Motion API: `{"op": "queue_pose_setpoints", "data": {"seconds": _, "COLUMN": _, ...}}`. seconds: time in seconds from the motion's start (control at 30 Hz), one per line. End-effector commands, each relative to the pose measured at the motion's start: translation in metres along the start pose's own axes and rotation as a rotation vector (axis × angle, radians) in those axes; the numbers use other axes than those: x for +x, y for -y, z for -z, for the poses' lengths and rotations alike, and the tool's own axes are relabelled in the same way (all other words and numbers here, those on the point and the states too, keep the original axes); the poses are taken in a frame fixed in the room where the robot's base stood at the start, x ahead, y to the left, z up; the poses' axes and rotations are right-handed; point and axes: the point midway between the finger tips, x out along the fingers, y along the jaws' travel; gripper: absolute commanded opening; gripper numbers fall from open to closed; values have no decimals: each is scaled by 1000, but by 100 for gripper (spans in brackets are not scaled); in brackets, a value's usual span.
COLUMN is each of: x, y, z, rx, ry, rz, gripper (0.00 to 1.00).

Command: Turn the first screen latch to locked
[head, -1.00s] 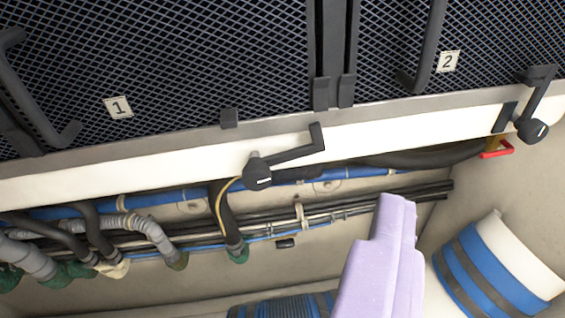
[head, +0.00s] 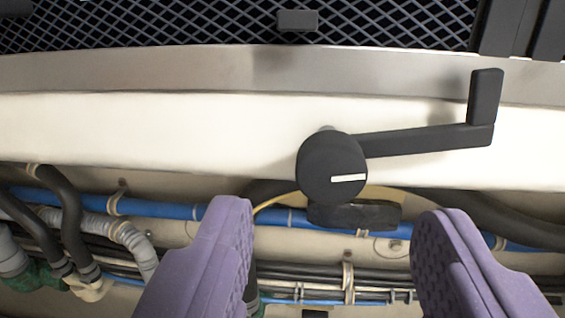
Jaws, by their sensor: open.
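The first screen latch (head: 332,167) is a black round knob with a white line mark. A black arm runs from it to the right and ends in an upturned tab (head: 485,97). The white line lies nearly level, along the arm. The latch sits on the white rail (head: 150,130) below the first mesh screen (head: 150,22). My gripper (head: 335,225) has two purple fingers, spread wide and empty. The fingertips are below the knob in the picture, one to each side of it. I see no contact with the latch.
Blue and black pipes (head: 165,207) and grey hoses (head: 130,235) run below the rail, behind the fingers. A dark post (head: 512,25) stands at the upper right.

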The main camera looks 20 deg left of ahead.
Motion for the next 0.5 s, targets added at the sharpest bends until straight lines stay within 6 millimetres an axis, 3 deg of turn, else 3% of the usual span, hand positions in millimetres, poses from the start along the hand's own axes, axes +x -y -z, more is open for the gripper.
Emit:
{"op": "queue_pose_setpoints", "data": {"seconds": 0.2, "x": 30, "y": 0, "z": 1, "rx": -1, "ry": -1, "rz": 1, "gripper": 57}}
{"op": "queue_pose_setpoints", "data": {"seconds": 0.5, "x": 36, "y": 0, "z": 1, "rx": -1, "ry": 0, "rz": -1, "gripper": 57}}
